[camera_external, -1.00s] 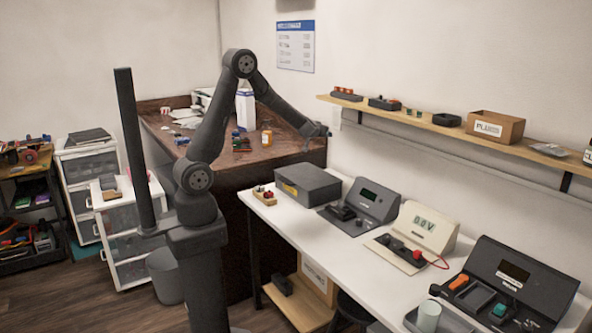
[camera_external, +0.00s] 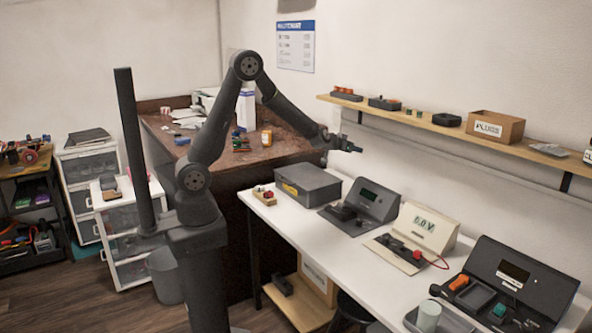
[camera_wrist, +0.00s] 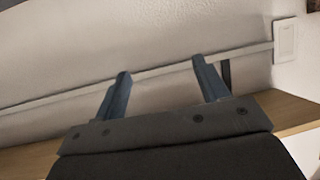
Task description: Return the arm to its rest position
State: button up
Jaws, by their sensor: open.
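My gripper (camera_external: 352,147) is raised in the air above the back end of the white bench, near the wall. Its jaws hold nothing. In the wrist view the two fingers of my gripper (camera_wrist: 163,85) are spread apart with only the wall and a rail behind them. My arm is bent upward at the elbow, and its forearm slopes down to the right.
The white bench (camera_external: 291,221) carries a grey box (camera_external: 308,183), a dark device (camera_external: 368,200), a cream meter (camera_external: 424,228) and a dark station (camera_external: 515,278). A wall shelf (camera_external: 450,130) runs right of my gripper. A brown worktable (camera_external: 225,160) stands behind my arm.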

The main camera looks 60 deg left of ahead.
jog(key=shift+m+h, duration=0.6)
jog(key=shift+h, duration=0.1)
jog(key=shift+s+d+f, duration=0.15)
jog(key=shift+s+d, duration=0.05)
jog(key=shift+d, duration=1.05)
jog(key=shift+s+d+f, duration=0.1)
jog(key=shift+s+d, duration=0.1)
jog(key=shift+d, duration=1.05)
jog(key=shift+a, duration=0.15)
jog(key=a+r+n+g+y, duration=0.1)
jog(key=a+n+y, duration=0.4)
jog(key=a, duration=1.5)
jog(key=shift+w+a+r+y, duration=0.25)
jog(key=shift+a+r+y, duration=0.15)
jog(key=shift+y, duration=0.2)
jog(key=shift+d, duration=0.1)
